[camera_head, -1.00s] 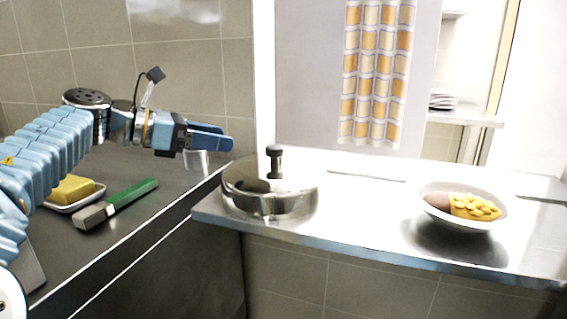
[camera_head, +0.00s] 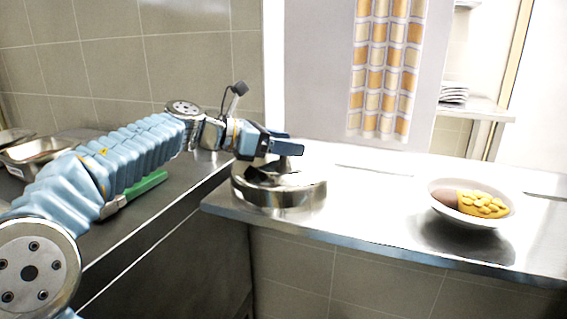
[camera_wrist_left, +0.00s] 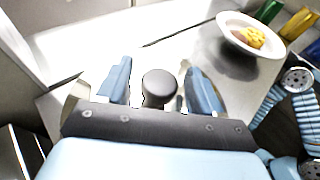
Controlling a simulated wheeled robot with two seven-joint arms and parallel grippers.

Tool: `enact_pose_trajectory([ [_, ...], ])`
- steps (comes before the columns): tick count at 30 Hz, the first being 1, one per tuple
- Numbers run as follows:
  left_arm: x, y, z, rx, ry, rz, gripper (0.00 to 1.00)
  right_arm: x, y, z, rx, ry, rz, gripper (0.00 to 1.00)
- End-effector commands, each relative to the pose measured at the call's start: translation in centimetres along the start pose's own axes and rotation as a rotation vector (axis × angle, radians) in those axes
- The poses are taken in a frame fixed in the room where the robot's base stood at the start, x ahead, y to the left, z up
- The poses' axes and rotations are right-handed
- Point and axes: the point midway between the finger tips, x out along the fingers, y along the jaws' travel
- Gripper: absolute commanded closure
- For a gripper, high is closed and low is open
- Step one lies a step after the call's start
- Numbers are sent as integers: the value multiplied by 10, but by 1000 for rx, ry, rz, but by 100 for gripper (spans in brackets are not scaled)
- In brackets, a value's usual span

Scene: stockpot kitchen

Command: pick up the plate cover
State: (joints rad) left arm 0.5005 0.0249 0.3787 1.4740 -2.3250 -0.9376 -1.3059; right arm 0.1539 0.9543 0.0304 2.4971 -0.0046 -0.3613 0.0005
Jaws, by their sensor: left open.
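The plate cover (camera_head: 284,196) is a round, shiny metal lid. It sits at the left end of the steel counter in the head view. Its dark knob (camera_wrist_left: 159,86) shows in the left wrist view, between the two blue fingers, with a gap on each side. In the head view the knob is hidden behind my gripper. My left gripper (camera_head: 290,146) is open just above the cover, its fingers at the knob's level. The wrist view also shows my left gripper (camera_wrist_left: 162,88) from behind. My right gripper is not in view.
A white bowl of food (camera_head: 471,209) stands on the right part of the steel counter (camera_head: 380,205). A green-handled tool (camera_head: 146,186) and a metal pan (camera_head: 40,152) lie on the left counter. The counter between cover and bowl is clear.

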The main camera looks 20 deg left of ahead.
Motion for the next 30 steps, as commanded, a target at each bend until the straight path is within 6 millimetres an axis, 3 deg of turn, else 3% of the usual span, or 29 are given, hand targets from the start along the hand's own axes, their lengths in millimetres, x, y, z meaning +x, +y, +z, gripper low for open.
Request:
enact_pose_trajectory([
  [4, 0, 0, 0, 0, 0, 0, 36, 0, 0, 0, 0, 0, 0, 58],
  [17, -1, 0, 0, 0, 0, 1, 100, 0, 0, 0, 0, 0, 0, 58],
  [30, -3, 0, 8, 2, -3, 0, 100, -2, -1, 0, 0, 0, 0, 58],
])
